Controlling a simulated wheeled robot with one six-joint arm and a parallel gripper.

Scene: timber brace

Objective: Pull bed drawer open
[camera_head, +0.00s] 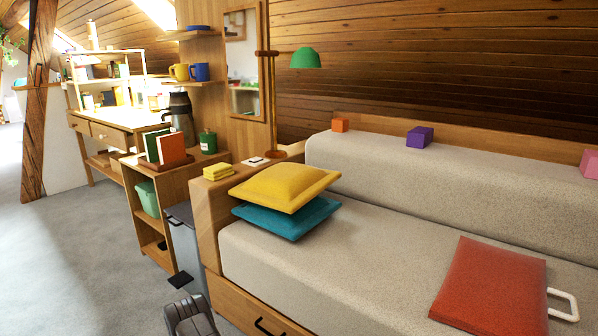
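The bed drawer (235,303) is a wooden front low under the grey bed, at the bottom of the picture. Its black bar handle (268,327) shows partly at the lower edge. The drawer looks flush with the bed frame, but most of its front is cut off. A dark grey part of my arm stands at the bottom edge, left of the drawer and apart from the handle in the picture. I cannot make out my gripper's fingertips or whether they are open.
A grey bin (186,245) with a black pedal stands left of the bed, beside a wooden shelf (150,205). Yellow (285,187) and teal (285,220) cushions and a red bag (492,288) lie on the bed (370,260). Grey floor (75,265) is clear at left.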

